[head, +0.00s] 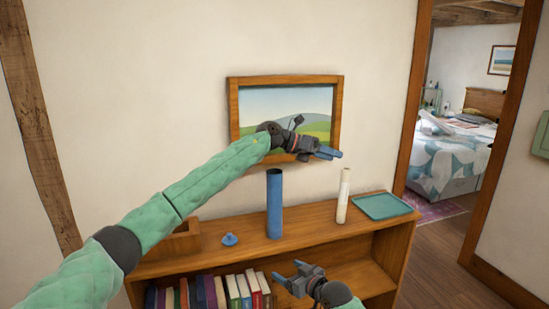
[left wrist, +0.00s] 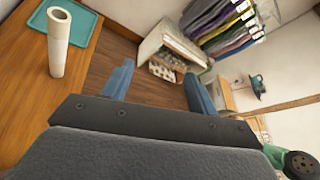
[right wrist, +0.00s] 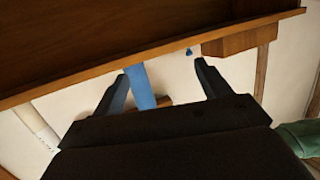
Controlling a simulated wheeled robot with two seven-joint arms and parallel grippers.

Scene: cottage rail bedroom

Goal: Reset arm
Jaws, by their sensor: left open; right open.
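My left gripper (head: 328,153) is raised in front of the framed picture in the head view, above the shelf top, and points right. In the left wrist view its two blue fingers (left wrist: 158,75) stand apart with nothing between them. My right gripper (head: 287,270) is low in front of the bookshelf in the head view. In the right wrist view its dark fingers (right wrist: 160,75) are apart. The blue tube (right wrist: 140,88) shows between them but stands beyond, on the shelf top, so this gripper is empty.
The wooden bookshelf (head: 325,222) carries the blue tube (head: 274,205), a blue cap (head: 230,239), a white tube (head: 343,196), a teal tray (head: 383,206) and a wooden box (head: 184,243). Books (head: 215,292) fill its lower left. The picture (head: 285,80) hangs behind. A doorway opens at right.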

